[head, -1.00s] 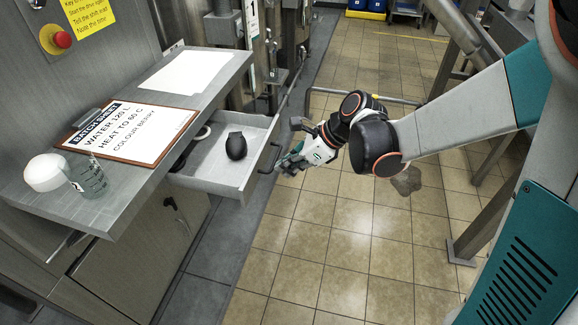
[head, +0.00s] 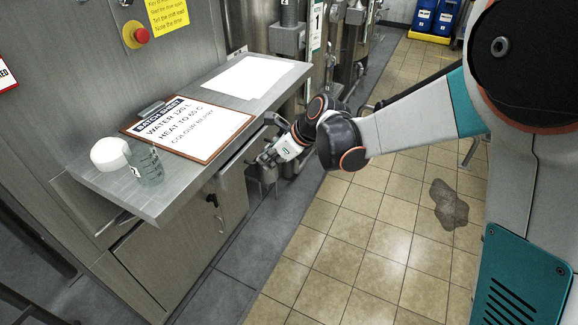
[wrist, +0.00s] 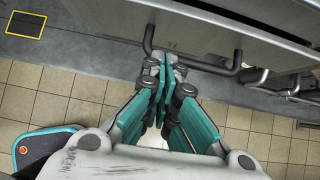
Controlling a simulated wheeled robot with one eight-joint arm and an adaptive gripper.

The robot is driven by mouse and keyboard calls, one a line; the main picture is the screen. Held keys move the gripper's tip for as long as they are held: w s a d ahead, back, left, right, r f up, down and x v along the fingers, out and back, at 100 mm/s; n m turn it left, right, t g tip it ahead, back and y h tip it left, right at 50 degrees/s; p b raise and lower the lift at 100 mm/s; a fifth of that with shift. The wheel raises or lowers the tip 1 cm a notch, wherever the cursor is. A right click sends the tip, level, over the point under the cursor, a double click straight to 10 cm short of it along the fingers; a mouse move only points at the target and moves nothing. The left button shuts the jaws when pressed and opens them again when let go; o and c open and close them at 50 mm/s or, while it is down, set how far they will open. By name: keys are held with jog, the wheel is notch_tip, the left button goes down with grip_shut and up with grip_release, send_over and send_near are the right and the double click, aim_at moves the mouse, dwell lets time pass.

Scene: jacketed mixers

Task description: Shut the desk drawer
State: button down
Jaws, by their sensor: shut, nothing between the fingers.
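The desk drawer (head: 238,168) is pushed in under the desk top, and its inside is hidden. I cannot tell whether a small gap is left. In the wrist view the grey drawer front (wrist: 215,28) fills the top, with a dark bar handle (wrist: 212,69) along it. My gripper (head: 268,160) is at the drawer front. Whether the fingertips touch the bar or the front is not clear.
The desk top (head: 185,190) carries a batch sheet clipboard (head: 190,128), a glass beaker (head: 146,164), a white round lid or tub (head: 109,153) and white paper (head: 248,76). A cabinet door (head: 170,255) is below. The tiled floor at right is open, with a dark wet patch (head: 449,205).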

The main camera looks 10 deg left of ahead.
jog(key=shift+w+a, duration=0.3)
jog(key=shift+a, duration=0.5)
jog(key=shift+w+a, duration=0.25)
jog(key=shift+a, duration=0.5)
jog(key=shift+d, duration=0.1)
